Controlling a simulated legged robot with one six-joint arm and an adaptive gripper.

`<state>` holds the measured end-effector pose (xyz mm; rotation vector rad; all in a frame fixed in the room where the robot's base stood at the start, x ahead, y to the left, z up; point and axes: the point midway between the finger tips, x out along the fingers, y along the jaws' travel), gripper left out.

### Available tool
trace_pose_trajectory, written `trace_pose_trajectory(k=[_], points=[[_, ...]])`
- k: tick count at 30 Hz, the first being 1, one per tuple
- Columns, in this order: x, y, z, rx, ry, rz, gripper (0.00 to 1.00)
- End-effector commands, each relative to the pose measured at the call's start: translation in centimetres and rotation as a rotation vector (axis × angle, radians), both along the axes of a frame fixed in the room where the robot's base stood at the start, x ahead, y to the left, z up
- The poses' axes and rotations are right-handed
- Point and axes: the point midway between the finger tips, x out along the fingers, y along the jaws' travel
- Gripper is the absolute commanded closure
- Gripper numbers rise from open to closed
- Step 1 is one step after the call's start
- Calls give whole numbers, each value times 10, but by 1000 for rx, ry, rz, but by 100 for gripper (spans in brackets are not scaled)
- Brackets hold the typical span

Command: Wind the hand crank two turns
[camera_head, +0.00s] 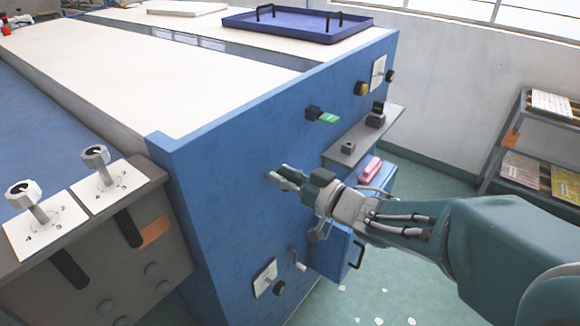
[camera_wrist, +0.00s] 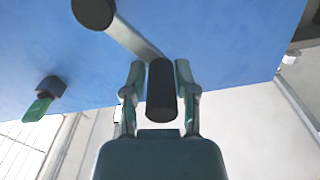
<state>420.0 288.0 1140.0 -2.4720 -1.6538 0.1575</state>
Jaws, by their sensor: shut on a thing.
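The hand crank shows in the wrist view as a round dark hub, a grey arm and a black cylindrical handle (camera_wrist: 161,92). The hub sits at the top left edge of that view, against the blue panel (camera_wrist: 225,45). My gripper (camera_wrist: 158,75) has one finger on each side of the handle and is shut on it. In the head view my gripper (camera_head: 284,178) is at the middle of the blue side panel (camera_head: 225,160). The crank is not clearly visible there, behind my gripper.
A green lever (camera_head: 328,118) sticks out above my gripper. A grey shelf (camera_head: 345,155) and a pink object (camera_head: 370,170) are to the right. Below are a black knob (camera_head: 279,288) and a black drawer handle (camera_head: 358,254).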

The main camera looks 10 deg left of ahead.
Motion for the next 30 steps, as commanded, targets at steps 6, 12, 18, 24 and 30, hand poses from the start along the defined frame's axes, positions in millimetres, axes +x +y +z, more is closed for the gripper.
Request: trace_pose_trajectory(k=[6,12,18,24,30], points=[[-3,1,-6,-9,11,0,85],[-4,1,-8,-9,13,1,84],[-12,4,-16,-10,16,0,82],[-14,5,-18,-10,14,-2,82],[-14,5,-18,-10,14,-3,82]])
